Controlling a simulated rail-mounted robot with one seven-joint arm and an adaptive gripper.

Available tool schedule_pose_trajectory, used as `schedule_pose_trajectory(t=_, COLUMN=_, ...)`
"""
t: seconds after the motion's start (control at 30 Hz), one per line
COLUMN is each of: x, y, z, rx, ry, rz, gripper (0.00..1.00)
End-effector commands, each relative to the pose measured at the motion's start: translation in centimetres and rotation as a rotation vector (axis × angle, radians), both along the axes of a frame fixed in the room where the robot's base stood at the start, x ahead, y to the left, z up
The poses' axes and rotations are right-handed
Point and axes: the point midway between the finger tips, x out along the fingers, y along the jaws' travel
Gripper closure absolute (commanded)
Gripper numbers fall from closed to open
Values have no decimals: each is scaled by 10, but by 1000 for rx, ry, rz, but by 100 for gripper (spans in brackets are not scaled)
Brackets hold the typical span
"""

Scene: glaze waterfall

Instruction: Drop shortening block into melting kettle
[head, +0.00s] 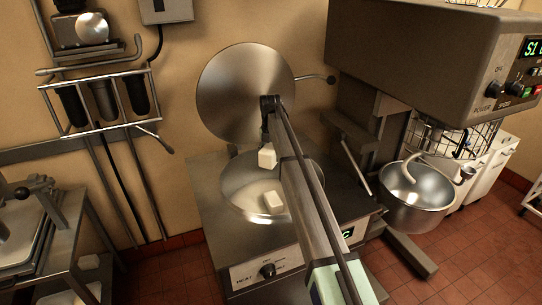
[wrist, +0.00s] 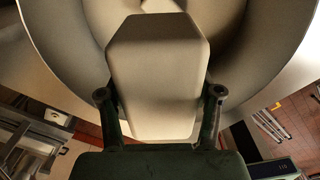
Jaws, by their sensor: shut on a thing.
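A cream-white shortening block (head: 267,157) hangs from my gripper (head: 266,143) over the kettle's opening in the head view. In the wrist view the block (wrist: 158,70) fills the middle, with my gripper (wrist: 160,95) shut on it from both sides. The melting kettle (head: 236,204) is a round steel bowl set in a steel housing. A second pale block (head: 273,201) lies inside the bowl. A pale piece (wrist: 160,5) also shows at the top of the wrist view, beyond the held block. My arm hides the kettle's right side.
The kettle's round steel lid (head: 240,88) stands open behind the bowl. A large mixer (head: 425,60) with a steel bowl (head: 415,200) stands at the right. A wall rack (head: 100,105) and a steel table (head: 50,245) are at the left.

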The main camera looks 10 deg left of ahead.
Motion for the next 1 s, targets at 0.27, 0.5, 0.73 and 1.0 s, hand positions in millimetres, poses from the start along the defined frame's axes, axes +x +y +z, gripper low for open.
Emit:
schedule_pose_trajectory(t=0.27, x=0, y=1, z=-5, rx=1, ry=0, rz=68, gripper=93)
schedule_pose_trajectory(t=0.5, x=0, y=1, z=-24, rx=1, ry=-1, rz=67, gripper=93)
schedule_pose_trajectory(t=0.73, x=0, y=1, z=-49, rx=1, ry=0, rz=66, gripper=93)
schedule_pose_trajectory(t=1.0, x=0, y=1, z=-60, rx=1, ry=-1, rz=66, gripper=93)
